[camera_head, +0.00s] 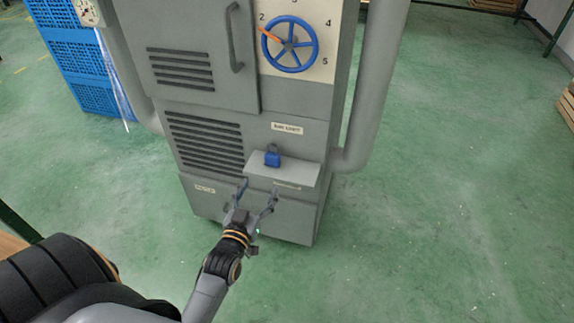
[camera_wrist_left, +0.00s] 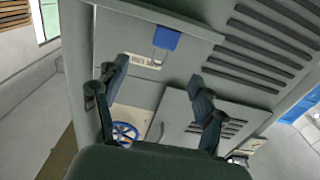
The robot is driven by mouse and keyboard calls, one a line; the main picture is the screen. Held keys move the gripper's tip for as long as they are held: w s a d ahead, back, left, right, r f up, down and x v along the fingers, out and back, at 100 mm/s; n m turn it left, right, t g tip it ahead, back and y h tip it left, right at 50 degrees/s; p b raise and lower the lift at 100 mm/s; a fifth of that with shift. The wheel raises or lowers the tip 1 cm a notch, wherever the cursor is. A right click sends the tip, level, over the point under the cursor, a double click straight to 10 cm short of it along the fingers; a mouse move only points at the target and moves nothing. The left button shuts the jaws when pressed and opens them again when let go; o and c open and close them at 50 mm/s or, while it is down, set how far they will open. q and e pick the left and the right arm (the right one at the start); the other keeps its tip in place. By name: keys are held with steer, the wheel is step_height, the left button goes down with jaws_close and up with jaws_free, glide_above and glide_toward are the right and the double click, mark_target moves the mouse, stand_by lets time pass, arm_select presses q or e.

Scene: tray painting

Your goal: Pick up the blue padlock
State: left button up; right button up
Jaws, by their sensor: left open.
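The blue padlock (camera_head: 272,157) stands upright on a small grey shelf (camera_head: 304,173) on the front of a grey cabinet, its shackle up. It also shows in the left wrist view (camera_wrist_left: 166,39), upside down in the picture and beyond my fingers. My left gripper (camera_head: 258,188) is open and empty, in front of the cabinet and below the padlock in the head view. Its two fingers are spread apart in the left wrist view (camera_wrist_left: 160,82). It does not touch the padlock. My right gripper is not in view.
The grey cabinet (camera_head: 205,205) carries a blue handwheel (camera_head: 290,44) with numbers around it, a door handle (camera_head: 235,36) and vent slots. A grey pipe (camera_head: 374,90) runs down its right side. Blue crates (camera_head: 75,52) stand at the left.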

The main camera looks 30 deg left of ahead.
mark_target(271, 158)
arm_select(q)
steer(key=b+x, duration=0.1)
steer(key=x, duration=0.6)
steer(key=shift+w+a, duration=0.15)
steer(key=x, duration=0.2)
steer(key=b+x, duration=0.1)
steer(key=x, duration=0.2)
steer(key=shift+a, duration=0.25)
steer(key=shift+w+a, duration=0.1)
steer(key=shift+w, duration=0.35)
steer(key=c, duration=1.4)
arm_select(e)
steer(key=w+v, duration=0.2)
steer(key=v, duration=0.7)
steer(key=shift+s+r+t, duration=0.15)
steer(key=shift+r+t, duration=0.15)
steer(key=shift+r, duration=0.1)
